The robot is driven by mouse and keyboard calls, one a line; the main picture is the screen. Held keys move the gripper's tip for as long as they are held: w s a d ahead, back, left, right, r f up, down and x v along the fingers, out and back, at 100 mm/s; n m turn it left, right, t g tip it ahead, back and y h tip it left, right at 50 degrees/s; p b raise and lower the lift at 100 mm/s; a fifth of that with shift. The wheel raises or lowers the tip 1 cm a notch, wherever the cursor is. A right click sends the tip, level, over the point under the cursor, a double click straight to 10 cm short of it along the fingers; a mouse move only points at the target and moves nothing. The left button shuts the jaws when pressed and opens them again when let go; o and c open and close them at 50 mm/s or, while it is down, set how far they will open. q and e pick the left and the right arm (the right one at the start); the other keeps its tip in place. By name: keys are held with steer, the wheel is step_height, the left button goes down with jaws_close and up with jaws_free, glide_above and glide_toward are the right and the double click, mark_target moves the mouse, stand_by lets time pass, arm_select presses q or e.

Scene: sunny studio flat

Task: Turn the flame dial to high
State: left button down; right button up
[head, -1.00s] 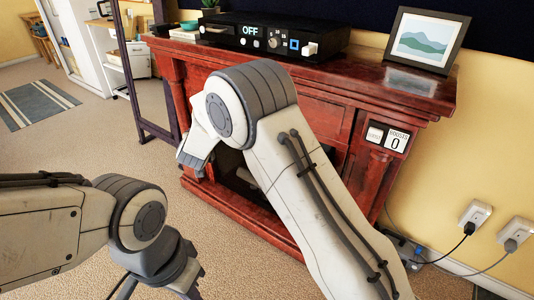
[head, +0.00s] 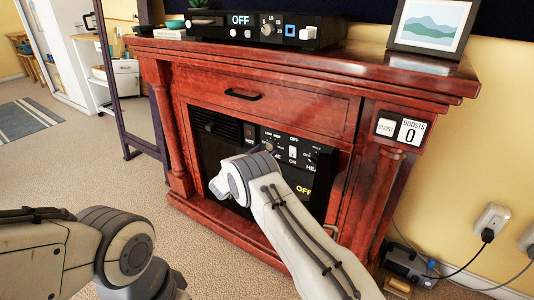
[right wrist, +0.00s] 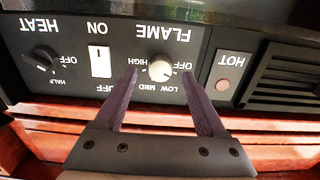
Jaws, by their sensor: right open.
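The flame dial (right wrist: 161,70) is a small pale round knob on a black control panel, which appears upside down in the right wrist view. OFF, LOW, MED and HIGH are printed around it; I cannot make out clearly where it points. My right gripper (right wrist: 159,76) is open, its two purple-grey fingers on either side of the dial in the picture. I cannot tell whether they touch it. My left gripper is out of frame.
Beside the dial are a white rocker switch (right wrist: 100,61), a black heat dial (right wrist: 42,60) and a HOT lamp (right wrist: 223,85). An OFF readout (head: 303,190) glows yellow. A black box (head: 262,27) and framed picture (head: 433,25) stand on the mantel (head: 330,62).

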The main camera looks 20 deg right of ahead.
mark_target(271, 146)
steer(key=shift+x, duration=1.2)
jaws_close()
